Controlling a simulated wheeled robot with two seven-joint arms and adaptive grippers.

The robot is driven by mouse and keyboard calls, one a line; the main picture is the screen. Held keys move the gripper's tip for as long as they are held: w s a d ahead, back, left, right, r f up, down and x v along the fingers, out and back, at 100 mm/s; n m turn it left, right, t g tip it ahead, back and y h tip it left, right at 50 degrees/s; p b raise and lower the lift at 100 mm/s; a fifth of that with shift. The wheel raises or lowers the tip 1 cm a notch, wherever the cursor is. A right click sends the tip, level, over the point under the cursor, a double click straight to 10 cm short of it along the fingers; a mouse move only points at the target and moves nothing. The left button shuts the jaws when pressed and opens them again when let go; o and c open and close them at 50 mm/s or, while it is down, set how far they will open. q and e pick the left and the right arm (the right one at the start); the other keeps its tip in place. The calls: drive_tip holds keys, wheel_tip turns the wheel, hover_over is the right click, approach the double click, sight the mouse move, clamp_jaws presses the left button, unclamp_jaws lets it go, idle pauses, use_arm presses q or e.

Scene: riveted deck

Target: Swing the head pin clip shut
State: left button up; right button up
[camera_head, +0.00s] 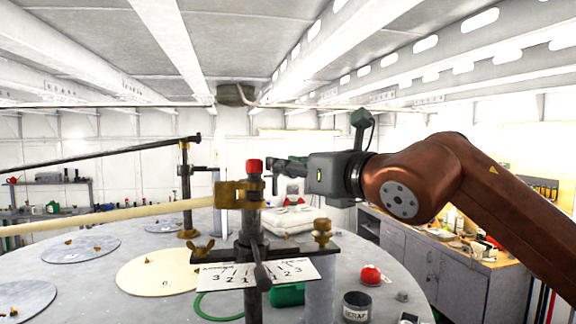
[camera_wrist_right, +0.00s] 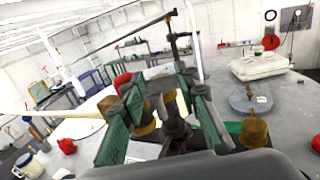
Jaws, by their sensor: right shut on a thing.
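The brass head pin clip (camera_head: 238,193) sits around the dark upright post (camera_head: 252,230), just below its red cap (camera_head: 254,166). The cream boom (camera_head: 110,212) comes in from the left and meets the clip. My right gripper (camera_head: 274,170) reaches in from the right at the height of the red cap and is shut on the clip. In the right wrist view its green-padded fingers (camera_wrist_right: 160,88) stand either side of brass parts (camera_wrist_right: 146,112), and the red cap (camera_wrist_right: 122,82) shows beside the left finger. The fingers partly hide the clip, so how far it is closed is unclear. My left gripper is out of view.
A dark bar with a brass wing nut (camera_head: 201,248) and a brass knob (camera_head: 322,232) crosses the post above a numbered card (camera_head: 258,274). A second post (camera_head: 185,190) with a dark boom stands behind.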

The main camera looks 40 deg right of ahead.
drive_tip(key=o, duration=1.1)
drive_tip(key=shift+d, duration=0.1)
drive_tip(key=shift+o, duration=0.2)
drive_tip(key=s, duration=0.8)
drive_tip(key=shift+a, duration=0.45)
